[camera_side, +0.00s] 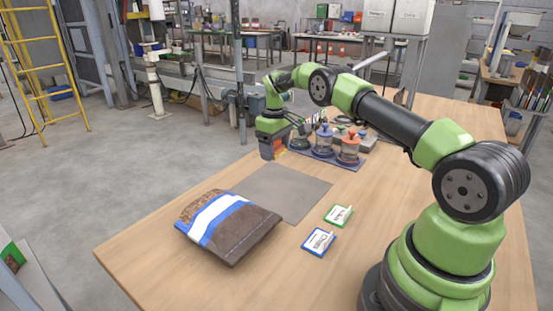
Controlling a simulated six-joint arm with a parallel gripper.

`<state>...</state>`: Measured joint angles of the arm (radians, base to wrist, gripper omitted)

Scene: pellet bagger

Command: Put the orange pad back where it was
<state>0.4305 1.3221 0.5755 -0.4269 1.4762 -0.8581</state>
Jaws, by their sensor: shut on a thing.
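My gripper (271,147) hangs over the far left part of the table, left of the tray. It is shut on a small orange thing, which looks like the orange pad (279,146). The pad is held above the table beyond the grey mat (281,190); the gripper hides part of it. A dark tray (322,159) stands just right of the gripper. On it are several stamp-like pieces, among them one with a blue top (325,136) and an orange one (349,148). Details of the tray's far side are too small to tell.
A brown bag with a white and blue band (228,224) lies at the front left of the table. A green-edged card (339,215) and a blue-edged card (319,242) lie right of it. The grey mat is bare.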

